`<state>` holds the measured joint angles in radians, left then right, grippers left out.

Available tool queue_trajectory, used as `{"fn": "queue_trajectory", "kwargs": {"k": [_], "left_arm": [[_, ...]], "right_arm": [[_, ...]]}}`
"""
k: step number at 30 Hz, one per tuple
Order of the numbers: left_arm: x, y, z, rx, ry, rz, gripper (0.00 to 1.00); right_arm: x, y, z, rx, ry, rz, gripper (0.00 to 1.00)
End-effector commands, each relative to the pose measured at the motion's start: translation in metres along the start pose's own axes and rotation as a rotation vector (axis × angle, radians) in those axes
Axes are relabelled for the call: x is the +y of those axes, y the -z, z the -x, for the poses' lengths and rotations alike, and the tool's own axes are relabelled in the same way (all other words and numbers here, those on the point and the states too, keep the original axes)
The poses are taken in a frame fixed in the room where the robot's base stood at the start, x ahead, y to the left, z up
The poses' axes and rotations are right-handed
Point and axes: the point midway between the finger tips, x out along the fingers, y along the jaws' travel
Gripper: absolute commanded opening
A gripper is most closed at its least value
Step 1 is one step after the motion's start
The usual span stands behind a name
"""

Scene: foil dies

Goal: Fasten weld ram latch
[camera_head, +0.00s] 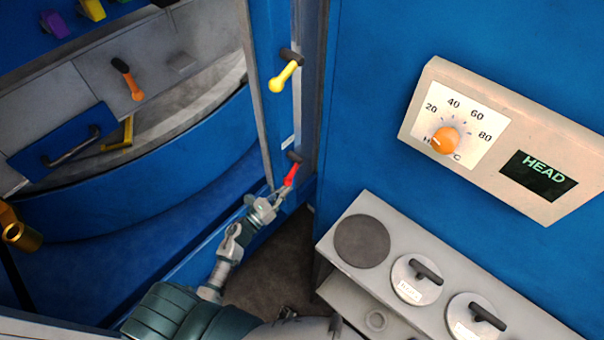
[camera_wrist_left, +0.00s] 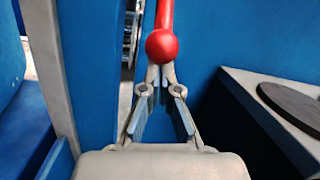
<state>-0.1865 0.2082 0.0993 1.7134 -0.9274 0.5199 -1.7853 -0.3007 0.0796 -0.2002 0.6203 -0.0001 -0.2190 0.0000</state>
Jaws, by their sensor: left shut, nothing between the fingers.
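A red-handled latch (camera_head: 291,174) with a dark pivot sits low on the blue upright post. It hangs down, tilted slightly left. Its round red knob (camera_wrist_left: 162,45) fills the top centre of the left wrist view. My left gripper (camera_head: 280,192) is just below the knob. Its fingertips (camera_wrist_left: 160,72) are together right at the knob's lower edge; whether they touch it I cannot tell. Nothing is between the fingers. A yellow-handled latch (camera_head: 284,77) is higher on the same post. No label shows which latch is the weld ram one.
An orange handle (camera_head: 134,86) and a blue plate with a dark bar handle (camera_head: 70,149) are at left. A beige dial panel (camera_head: 515,140) is on the blue wall. A grey counter (camera_head: 349,213) with round lids stands to the right of my left arm.

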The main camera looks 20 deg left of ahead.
Motion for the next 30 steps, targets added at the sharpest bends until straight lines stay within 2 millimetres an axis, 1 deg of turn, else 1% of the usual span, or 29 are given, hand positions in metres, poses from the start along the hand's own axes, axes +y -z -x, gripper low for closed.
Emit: {"fn": "queue_trajectory", "kwargs": {"k": [1,7,10,18,30], "left_arm": [[-0.002,-0.009,0.001,0.023,-0.001,-0.003,0.00],[-0.004,-0.022,0.008,0.145,-0.020,-0.001,0.00],[-0.006,-0.026,0.011,0.147,-0.029,0.012,0.00],[-0.008,-0.035,0.017,0.146,-0.026,0.009,0.00],[-0.009,-0.042,0.018,0.142,-0.025,0.008,0.00]], "right_arm": [[0.001,0.002,0.012,0.002,-0.001,0.000,0.40],[0.001,0.007,0.042,0.004,-0.001,0.000,0.40],[0.002,0.008,0.052,0.005,-0.001,0.000,0.40],[0.001,0.009,0.060,0.005,-0.001,-0.001,0.40],[0.001,0.009,0.062,0.005,-0.001,-0.001,0.40]]}}
